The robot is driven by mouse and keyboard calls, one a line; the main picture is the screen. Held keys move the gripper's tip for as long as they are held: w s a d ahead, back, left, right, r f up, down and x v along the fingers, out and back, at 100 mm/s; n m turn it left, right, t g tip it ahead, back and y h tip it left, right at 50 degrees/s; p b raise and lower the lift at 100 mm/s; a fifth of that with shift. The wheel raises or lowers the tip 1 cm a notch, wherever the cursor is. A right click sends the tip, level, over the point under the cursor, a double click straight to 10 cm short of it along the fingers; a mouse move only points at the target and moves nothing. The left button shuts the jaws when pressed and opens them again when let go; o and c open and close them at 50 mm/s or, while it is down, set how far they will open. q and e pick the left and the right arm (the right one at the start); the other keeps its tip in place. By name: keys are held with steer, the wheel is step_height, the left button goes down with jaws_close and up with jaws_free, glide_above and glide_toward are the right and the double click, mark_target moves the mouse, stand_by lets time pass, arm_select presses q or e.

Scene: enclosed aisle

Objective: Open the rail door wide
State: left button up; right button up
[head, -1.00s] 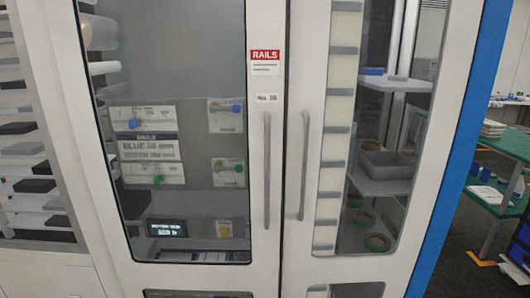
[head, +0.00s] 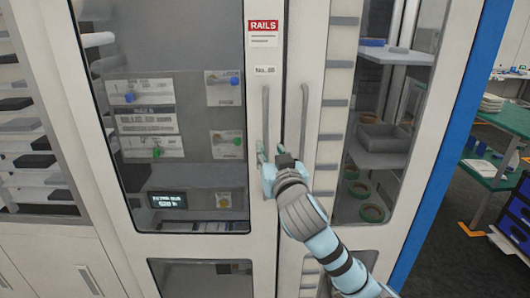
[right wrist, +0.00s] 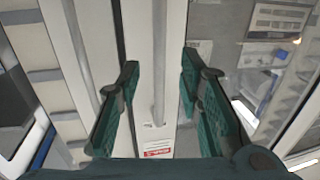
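The rail door (head: 184,67) is the left glass door of the cabinet, with a red RAILS label (head: 260,27) near its top right. It stands shut. Its grey vertical handle (head: 265,112) runs along the right edge of the frame. My right gripper (head: 268,150) is at the lower part of this handle. In the right wrist view, which looks upside down, the fingers (right wrist: 160,78) are open with the handle (right wrist: 158,50) between them, a gap on each side. I cannot tell how deep the handle sits between them. My left gripper is not in view.
The neighbouring right door has its own handle (head: 304,108), close beside my right gripper. Grey shelves (head: 384,138) show behind its glass. A green table (head: 505,120) stands at the right, past the blue cabinet edge (head: 447,140). Open shelving (head: 30,140) is at the left.

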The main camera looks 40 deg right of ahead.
mark_target(266, 140)
steer(key=x, duration=0.6)
steer(key=shift+w+d+r+p, duration=0.2)
steer(key=shift+w+r+p, duration=0.1)
steer(key=shift+w, duration=0.05)
steer(key=shift+c, duration=0.6)
jaws_close()
